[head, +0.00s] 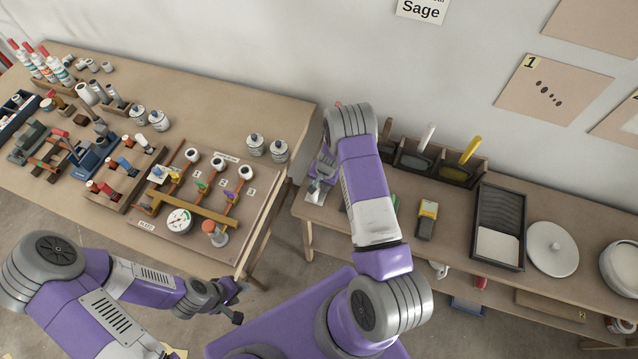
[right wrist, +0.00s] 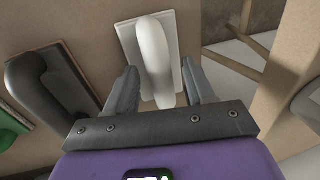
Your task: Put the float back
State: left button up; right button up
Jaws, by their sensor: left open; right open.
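A float with a white handle (right wrist: 155,50) and a pale flat base lies on the bench in the right wrist view. My right gripper (right wrist: 167,88) is open, with its fingers on either side of the handle; I cannot tell whether they touch it. In the head view my right gripper (head: 320,183) is at the left end of the right-hand bench, partly hidden by my arm. A tool with a dark grey handle (right wrist: 45,85) and a green one (right wrist: 12,125) lie to its left in the right wrist view. My left gripper (head: 238,301) is open and empty near the left bench's front edge.
A dark divided rack (head: 445,169) at the wall holds tools with white (head: 429,136) and yellow (head: 471,150) handles. A yellow-and-black device (head: 427,219), a black tray (head: 499,200) and a round lid (head: 553,249) stand rightward. A pipe board (head: 150,232) is on the left bench.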

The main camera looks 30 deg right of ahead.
notch_tip(320, 180, up, 11)
jog(key=s+d, duration=0.2)
jog(key=s+a+f+n+y, duration=0.1)
jog(key=s+a+f+n, duration=0.1)
jog(key=s+a, duration=0.8)
jog(key=s+a+f+n+g+y, duration=0.1)
jog(key=s+a+f+n, duration=0.1)
jog(key=s+a+n, duration=0.3)
jog(key=s+a+p, duration=0.1)
jog(key=s+a, duration=0.3)
jog(key=a, duration=0.2)
jog(key=shift+s+a+f+y, duration=0.3)
jog(key=shift+s+a+y, duration=0.05)
jog(key=shift+a+y, duration=0.05)
